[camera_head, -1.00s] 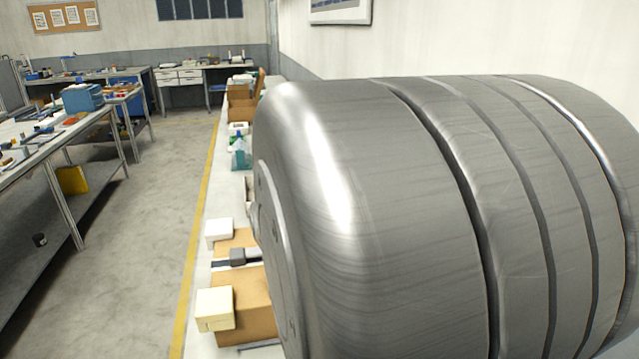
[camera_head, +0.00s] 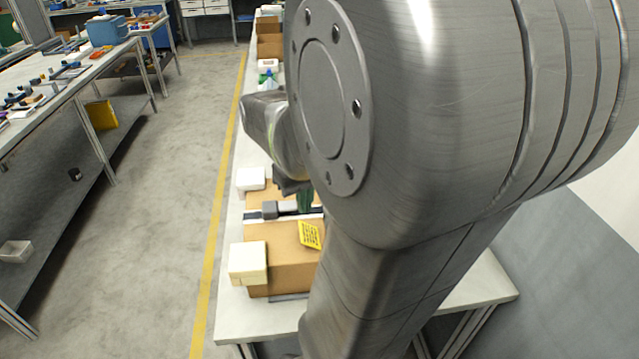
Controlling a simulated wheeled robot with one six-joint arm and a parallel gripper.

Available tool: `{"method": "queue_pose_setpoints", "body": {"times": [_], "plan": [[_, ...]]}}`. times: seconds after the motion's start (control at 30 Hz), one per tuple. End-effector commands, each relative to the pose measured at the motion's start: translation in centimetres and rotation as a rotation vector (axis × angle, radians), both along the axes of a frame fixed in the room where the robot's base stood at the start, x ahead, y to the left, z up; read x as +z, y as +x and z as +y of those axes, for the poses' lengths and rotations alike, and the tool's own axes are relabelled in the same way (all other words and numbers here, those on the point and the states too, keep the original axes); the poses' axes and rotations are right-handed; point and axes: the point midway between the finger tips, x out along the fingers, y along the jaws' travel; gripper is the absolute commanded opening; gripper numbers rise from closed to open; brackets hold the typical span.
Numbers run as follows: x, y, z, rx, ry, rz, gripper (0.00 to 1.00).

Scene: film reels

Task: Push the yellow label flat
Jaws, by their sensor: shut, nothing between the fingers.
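The yellow label (camera_head: 309,235), with dark print, is on the top of a brown cardboard box (camera_head: 285,278) at the near end of the bench. It sits at a slant, near my arm; I cannot tell how much of it lies flat. My gripper (camera_head: 305,203) shows only in part, just beyond the label and apart from it in the picture. It is shut with nothing held. My large grey arm hides the rest of it and the box's right side.
A cream box (camera_head: 248,262) and a white box (camera_head: 251,179) stand left of the cardboard. A dark grey block (camera_head: 270,210) lies on a pale strip behind the label. The white bench (camera_head: 232,318) has bare room at its near end.

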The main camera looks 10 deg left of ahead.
Motion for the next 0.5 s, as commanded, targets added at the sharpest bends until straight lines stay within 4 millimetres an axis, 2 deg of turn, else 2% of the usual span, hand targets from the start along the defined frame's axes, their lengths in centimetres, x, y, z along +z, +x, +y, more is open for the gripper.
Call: {"method": "queue_pose_setpoints", "body": {"times": [0.5], "plan": [[-5.7,0.4,0.3,0.0,-0.001,0.001,0.0]]}}
